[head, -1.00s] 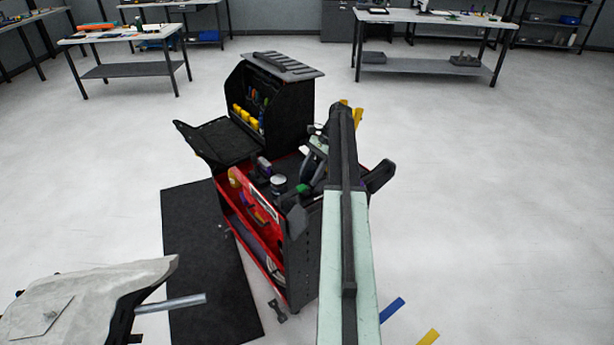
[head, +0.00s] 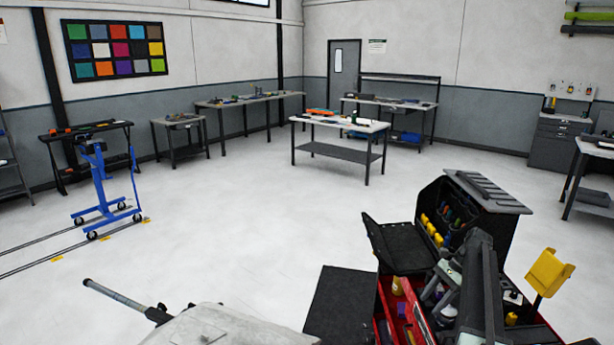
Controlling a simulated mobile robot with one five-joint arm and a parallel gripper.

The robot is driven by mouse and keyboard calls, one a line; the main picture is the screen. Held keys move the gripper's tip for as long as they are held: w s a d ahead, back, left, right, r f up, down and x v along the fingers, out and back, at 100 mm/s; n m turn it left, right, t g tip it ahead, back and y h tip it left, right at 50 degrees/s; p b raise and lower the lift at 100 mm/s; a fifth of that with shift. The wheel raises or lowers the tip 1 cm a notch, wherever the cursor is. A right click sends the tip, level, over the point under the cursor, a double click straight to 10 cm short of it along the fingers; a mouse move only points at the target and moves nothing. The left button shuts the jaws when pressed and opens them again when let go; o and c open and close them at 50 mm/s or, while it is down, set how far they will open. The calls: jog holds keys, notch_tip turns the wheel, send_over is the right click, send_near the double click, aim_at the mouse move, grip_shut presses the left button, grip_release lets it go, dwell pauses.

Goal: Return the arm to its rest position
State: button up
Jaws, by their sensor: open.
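My arm (head: 480,285) shows at the lower right of the head view as a dark upright link. It stands in front of the tool cart (head: 385,320) and hides part of it. My gripper cannot be made out; the far end of the arm is hidden or out of the picture. I see nothing held.
The red and black cart has an open black lid (head: 400,248), tools inside and a yellow holder (head: 548,272) at its right. A black mat (head: 338,305) lies beside it. A blue wheeled stand (head: 100,195) is at left. Floor between is clear.

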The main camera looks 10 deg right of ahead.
jog(key=s+a+f+n+g+h, duration=0.1)
jog(key=s+a+n+h, duration=0.2)
jog(key=a, duration=1.2)
jog(key=s+a+f+n+g, duration=0.1)
jog(key=s+a+n, duration=0.25)
jog(key=a, duration=1.25)
jog(key=s+a+f+n+t+h, duration=0.1)
jog(key=s+a+n+t+h, duration=0.1)
jog(key=s+n, duration=0.4)
jog(key=a+n+h, duration=0.1)
jog(key=n, duration=0.3)
jog(key=shift+s+a+f+t, duration=0.15)
jog(key=shift+s+t, duration=0.25)
